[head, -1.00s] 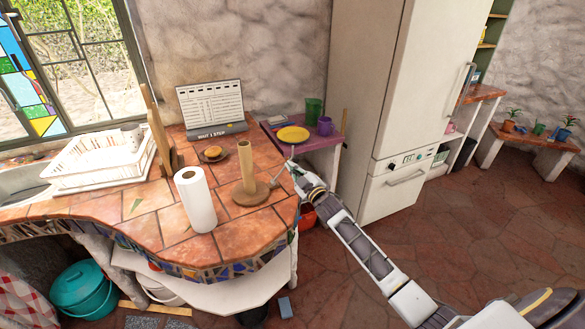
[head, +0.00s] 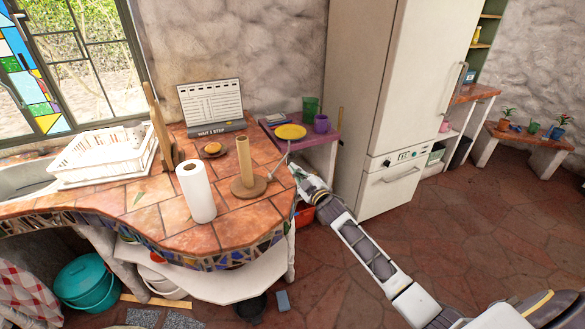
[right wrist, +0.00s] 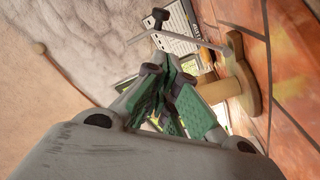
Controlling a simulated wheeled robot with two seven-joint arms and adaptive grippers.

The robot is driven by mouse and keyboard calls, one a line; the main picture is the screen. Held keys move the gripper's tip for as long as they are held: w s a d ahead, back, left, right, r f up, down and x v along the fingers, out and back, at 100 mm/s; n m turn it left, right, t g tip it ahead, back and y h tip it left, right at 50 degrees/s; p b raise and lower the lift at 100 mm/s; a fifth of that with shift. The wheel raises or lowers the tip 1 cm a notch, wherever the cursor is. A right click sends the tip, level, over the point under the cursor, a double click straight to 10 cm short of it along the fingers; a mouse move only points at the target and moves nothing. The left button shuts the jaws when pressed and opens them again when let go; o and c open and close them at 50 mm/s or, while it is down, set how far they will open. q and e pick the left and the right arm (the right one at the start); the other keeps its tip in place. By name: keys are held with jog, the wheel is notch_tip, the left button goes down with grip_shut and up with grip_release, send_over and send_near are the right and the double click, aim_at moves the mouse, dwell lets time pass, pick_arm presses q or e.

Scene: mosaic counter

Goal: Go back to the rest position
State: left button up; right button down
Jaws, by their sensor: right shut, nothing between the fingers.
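My right gripper (head: 288,164) is at the right edge of the counter, just right of the wooden stand with a cardboard tube (head: 243,160) on it. The gripper is shut and empty, apart from the stand. In the right wrist view, its green-padded fingers (right wrist: 158,66) meet at the tips, and the stand (right wrist: 238,85) is to their right. A white paper towel roll (head: 196,192) stands upright on the counter, left of the stand. My left gripper is not in view.
The tiled counter (head: 150,222) carries a white dish rack (head: 103,155) and a calendar (head: 211,103). A purple side table (head: 320,139) holds a yellow plate (head: 290,132) and cups. A tall fridge (head: 397,90) stands behind my right arm. The floor at right (head: 470,220) is clear.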

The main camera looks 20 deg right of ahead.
dwell(0.3)
